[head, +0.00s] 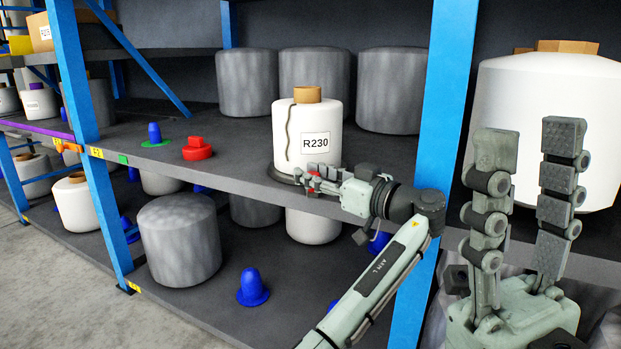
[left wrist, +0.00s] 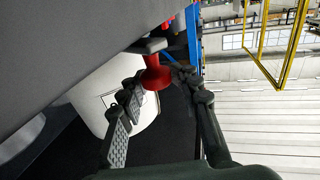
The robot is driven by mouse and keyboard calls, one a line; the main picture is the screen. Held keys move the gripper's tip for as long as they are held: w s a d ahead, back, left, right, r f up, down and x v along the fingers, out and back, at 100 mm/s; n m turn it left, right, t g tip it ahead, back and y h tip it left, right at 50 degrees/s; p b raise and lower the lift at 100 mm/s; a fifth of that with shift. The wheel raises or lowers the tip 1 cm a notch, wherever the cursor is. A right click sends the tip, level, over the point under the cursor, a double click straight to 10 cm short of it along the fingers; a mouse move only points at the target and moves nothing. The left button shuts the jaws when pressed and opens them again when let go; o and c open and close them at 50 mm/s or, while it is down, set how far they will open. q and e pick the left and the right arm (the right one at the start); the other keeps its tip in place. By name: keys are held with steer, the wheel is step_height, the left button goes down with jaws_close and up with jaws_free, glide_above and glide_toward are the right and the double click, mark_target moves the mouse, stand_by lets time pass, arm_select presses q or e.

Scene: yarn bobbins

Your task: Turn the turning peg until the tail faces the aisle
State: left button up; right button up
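The white bobbin (head: 293,157) labelled R230 stands upright on a dark round base at the shelf's front edge, a tan core on top. A dark yarn tail (head: 289,130) hangs down its left front side; the label is right of it. A red knob (left wrist: 155,72) on a grey lever (left wrist: 148,46) sits under the shelf edge. My left gripper (head: 316,178) is at that edge below the bobbin; in the left wrist view its fingertips (left wrist: 157,80) close on both sides of the knob. My right gripper (head: 532,140) is open, empty, pointing up at the right.
A blue upright (head: 443,110) stands between the bobbin and my right gripper. A red peg (head: 197,150) and a blue cone (head: 154,133) are left on the same shelf. Grey bobbins (head: 315,80) stand behind. A blue cone (head: 252,288) and a grey bobbin (head: 180,240) are below.

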arm_select(q)
steer(key=shift+o, duration=1.1)
steer(key=shift+a+f, duration=0.1)
steer(key=shift+f, duration=0.1)
steer(key=shift+v, duration=3.75)
